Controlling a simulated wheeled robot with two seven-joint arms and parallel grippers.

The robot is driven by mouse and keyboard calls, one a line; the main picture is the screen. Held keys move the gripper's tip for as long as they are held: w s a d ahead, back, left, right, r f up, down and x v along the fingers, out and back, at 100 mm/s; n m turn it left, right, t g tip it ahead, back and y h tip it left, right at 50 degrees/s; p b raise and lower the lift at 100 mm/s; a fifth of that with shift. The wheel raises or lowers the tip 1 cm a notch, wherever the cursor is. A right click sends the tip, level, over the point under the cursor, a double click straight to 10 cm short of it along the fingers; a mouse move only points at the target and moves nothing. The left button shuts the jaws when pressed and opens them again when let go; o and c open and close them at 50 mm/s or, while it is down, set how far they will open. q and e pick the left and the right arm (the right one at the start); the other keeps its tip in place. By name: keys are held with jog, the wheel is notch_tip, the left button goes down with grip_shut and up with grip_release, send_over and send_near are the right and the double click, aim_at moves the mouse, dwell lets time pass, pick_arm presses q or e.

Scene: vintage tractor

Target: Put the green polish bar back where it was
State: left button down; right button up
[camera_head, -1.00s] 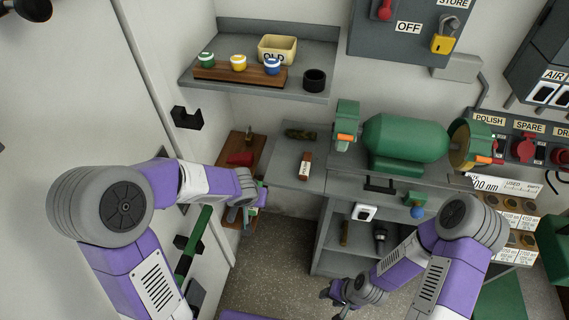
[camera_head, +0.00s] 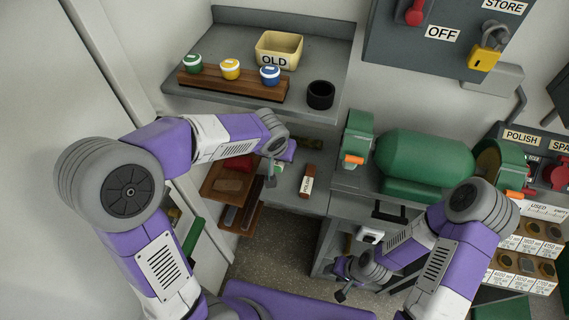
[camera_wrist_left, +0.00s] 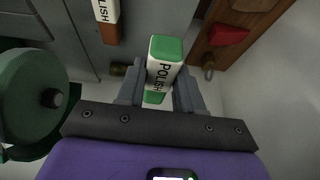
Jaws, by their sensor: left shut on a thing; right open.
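My left gripper (camera_wrist_left: 160,92) is shut on the green polish bar (camera_wrist_left: 165,50), a block with a green end and a white wrapper reading POLISH, seen in the left wrist view. In the head view my left gripper (camera_head: 271,176) is above the gap between the wooden rack and the bench's left end; the bar cannot be made out clearly there. A brown polish bar (camera_head: 307,182) in a white wrapper lies on the bench (camera_head: 287,190). A red block (camera_head: 231,160) sits on the wooden rack (camera_head: 212,186). My right gripper (camera_head: 344,284) is open and empty, low in front of the bench.
A green bench grinder (camera_head: 420,158) stands on the bench. Above is a grey shelf (camera_head: 220,40) with a tin marked OLD (camera_head: 278,50), several lidded pots and a black cup (camera_head: 320,95). Grey pieces (camera_head: 230,216) lie on the rack's lower level. A dark cylinder (camera_head: 310,143) lies behind.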

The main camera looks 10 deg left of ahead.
pick_arm(q)
jog(key=b, duration=0.1)
send_over(281, 179)
jog(key=s, duration=0.2)
notch_tip(281, 179, down, 5)
jog(key=shift+w+r, duration=0.1)
jog(key=shift+r, duration=0.05)
jog(key=shift+w+f, duration=0.15)
jog(key=shift+f, duration=0.5)
notch_tip(281, 179, down, 3)
jog(key=shift+f+b, duration=0.1)
jog(key=shift+b, duration=0.65)
jog(key=shift+f, duration=0.1)
jog(key=shift+f, duration=0.15)
jog(key=c, duration=0.7)
grip_release()
jog(key=shift+c, duration=0.2)
